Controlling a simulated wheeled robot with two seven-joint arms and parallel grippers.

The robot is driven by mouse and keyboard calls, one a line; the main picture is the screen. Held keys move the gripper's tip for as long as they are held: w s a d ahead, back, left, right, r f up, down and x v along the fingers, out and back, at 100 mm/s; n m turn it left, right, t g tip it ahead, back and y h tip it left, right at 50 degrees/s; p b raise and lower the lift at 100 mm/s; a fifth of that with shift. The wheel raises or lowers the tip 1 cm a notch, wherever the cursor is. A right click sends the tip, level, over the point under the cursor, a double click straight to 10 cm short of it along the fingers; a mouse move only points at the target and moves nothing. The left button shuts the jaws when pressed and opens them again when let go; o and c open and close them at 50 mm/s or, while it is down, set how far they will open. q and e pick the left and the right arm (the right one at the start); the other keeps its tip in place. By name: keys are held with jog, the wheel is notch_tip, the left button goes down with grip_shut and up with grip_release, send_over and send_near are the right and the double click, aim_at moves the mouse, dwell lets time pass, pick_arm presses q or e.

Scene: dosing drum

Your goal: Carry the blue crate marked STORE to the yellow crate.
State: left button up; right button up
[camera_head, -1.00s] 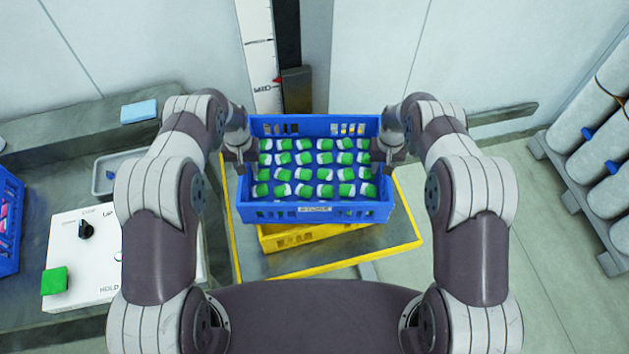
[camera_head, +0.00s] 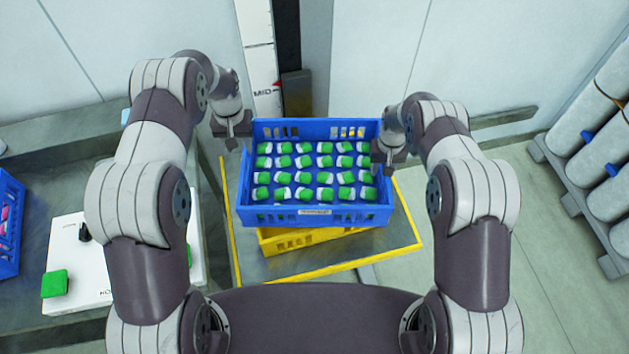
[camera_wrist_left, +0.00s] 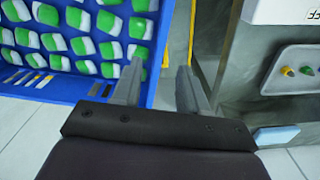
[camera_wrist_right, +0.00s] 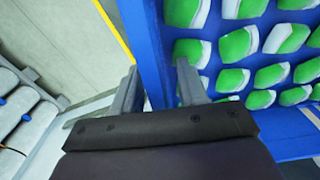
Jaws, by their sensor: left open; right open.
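The blue crate (camera_head: 316,216) sits on top of the yellow crate (camera_head: 290,240), full of green-and-white pieces in rows. A small pale label is on its near wall, too small to read. The yellow crate is mostly hidden beneath it. My left gripper (camera_head: 231,140) is open and empty, up by the blue crate's far left corner, apart from it. In the left wrist view, the crate (camera_wrist_left: 70,95) lies left of the open jaws. My right gripper (camera_head: 388,165) is open at the right wall; in the right wrist view, that wall (camera_wrist_right: 152,70) runs between its fingers.
The yellow-edged platform (camera_head: 380,250) carries the crates. Grey cylinders (camera_head: 600,150) stand on the right. A marked post (camera_head: 262,60) stands behind.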

notch_tip(320, 180, up, 11)
jog(key=shift+s, duration=0.1)
jog(key=shift+r, duration=0.1)
dwell(0.4)
